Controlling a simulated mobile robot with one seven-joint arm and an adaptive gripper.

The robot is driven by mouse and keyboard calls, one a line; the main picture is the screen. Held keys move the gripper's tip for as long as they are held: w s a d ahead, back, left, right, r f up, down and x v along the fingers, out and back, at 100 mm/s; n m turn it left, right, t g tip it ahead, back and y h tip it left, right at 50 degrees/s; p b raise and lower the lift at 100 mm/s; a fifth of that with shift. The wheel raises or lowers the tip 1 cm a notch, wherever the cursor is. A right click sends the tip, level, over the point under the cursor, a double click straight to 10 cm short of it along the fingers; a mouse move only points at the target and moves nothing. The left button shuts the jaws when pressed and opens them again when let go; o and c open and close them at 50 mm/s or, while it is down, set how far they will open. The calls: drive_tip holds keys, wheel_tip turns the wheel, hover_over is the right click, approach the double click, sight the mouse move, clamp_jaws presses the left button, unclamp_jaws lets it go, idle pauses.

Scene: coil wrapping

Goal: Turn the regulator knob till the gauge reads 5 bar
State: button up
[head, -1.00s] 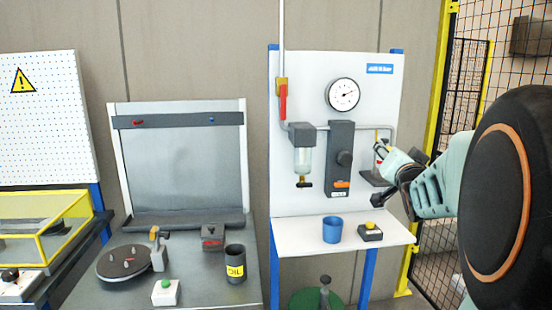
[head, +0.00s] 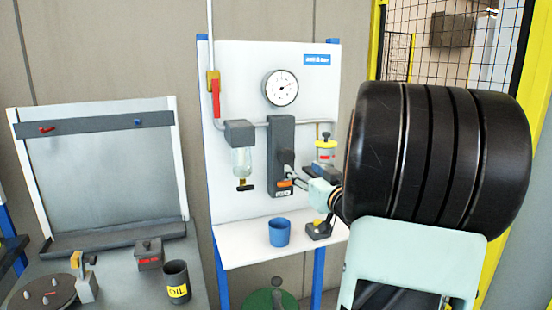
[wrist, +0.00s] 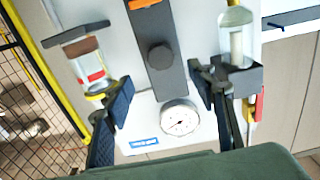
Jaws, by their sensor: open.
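The regulator knob (head: 288,157) is a dark round knob on a dark grey block on the white panel. The wrist view shows the knob (wrist: 160,55) upside down, ahead of and between my fingers. The white round pressure gauge (head: 282,88) sits above it and shows in the wrist view (wrist: 180,118) too. Its needle and marks are too small to read surely. My gripper (head: 291,177) is open, in front of the regulator block near its lower part. Its fingers (wrist: 163,88) are spread wide with nothing between them; contact with the knob does not show.
A clear filter bowl (head: 242,162) hangs left of the regulator, and a yellow-topped lubricator (head: 325,146) stands right of it, close to my fingers. A red-handled valve (head: 215,92) is upper left.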

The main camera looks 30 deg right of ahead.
sight(289, 159)
drive_tip(key=p+x, duration=0.1)
drive_tip(key=x, duration=0.9)
drive_tip(key=shift+w, duration=0.35)
drive_tip(key=shift+c, duration=0.7)
drive_tip(key=c, duration=1)
